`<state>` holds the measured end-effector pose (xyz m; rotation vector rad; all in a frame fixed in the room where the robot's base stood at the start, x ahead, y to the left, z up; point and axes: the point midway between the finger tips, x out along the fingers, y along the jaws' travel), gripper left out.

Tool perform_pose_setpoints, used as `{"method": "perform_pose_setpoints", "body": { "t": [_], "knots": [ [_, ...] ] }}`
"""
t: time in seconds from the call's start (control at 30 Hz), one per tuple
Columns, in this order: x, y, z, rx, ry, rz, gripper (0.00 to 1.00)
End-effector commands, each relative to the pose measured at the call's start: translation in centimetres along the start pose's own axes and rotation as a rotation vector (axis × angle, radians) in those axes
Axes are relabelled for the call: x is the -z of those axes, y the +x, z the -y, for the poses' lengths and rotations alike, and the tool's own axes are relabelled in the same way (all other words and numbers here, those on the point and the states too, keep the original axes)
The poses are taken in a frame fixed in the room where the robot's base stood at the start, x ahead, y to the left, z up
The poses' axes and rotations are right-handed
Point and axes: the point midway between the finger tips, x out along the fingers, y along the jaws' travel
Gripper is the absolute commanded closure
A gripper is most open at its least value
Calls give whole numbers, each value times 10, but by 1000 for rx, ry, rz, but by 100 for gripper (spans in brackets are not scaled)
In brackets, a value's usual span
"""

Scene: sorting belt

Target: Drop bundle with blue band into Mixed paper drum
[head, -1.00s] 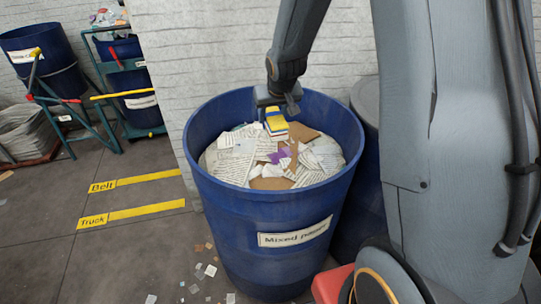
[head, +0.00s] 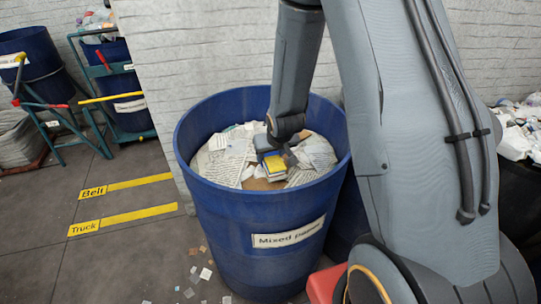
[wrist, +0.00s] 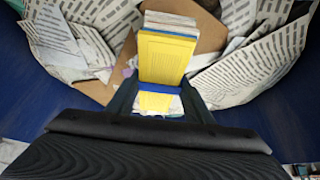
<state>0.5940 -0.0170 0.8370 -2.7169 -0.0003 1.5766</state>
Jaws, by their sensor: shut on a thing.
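The blue drum labelled Mixed paper (head: 235,215) stands in front of the wall, filled with loose paper and brown card. My gripper (head: 272,157) is inside the drum's mouth, over the paper. It is shut on a bundle (head: 274,164) with a yellow cover. In the wrist view the bundle (wrist: 166,55) stands out between the fingers of my gripper (wrist: 160,100), with a blue band (wrist: 160,88) across it at the jaws. Paper lies close under and around the bundle; I cannot tell whether they touch.
Blue drums on a teal trolley (head: 125,105) stand at the back left. Yellow floor strips marked Belt (head: 93,192) and Truck (head: 84,228) lie left of the drum, with paper scraps on the floor. White waste (head: 520,130) is piled at the right.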

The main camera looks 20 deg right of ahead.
Motion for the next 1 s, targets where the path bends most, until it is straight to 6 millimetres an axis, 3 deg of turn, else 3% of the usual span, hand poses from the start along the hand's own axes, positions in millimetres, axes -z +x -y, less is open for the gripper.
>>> {"method": "perform_pose_setpoints", "body": {
  "t": [0.9,0.93,1.0],
  "knots": [
    [-8,16,0,0,-1,-2,82],
    [-9,16,0,0,-1,-1,50],
    [-9,16,0,0,-1,-1,38]
  ]
}}
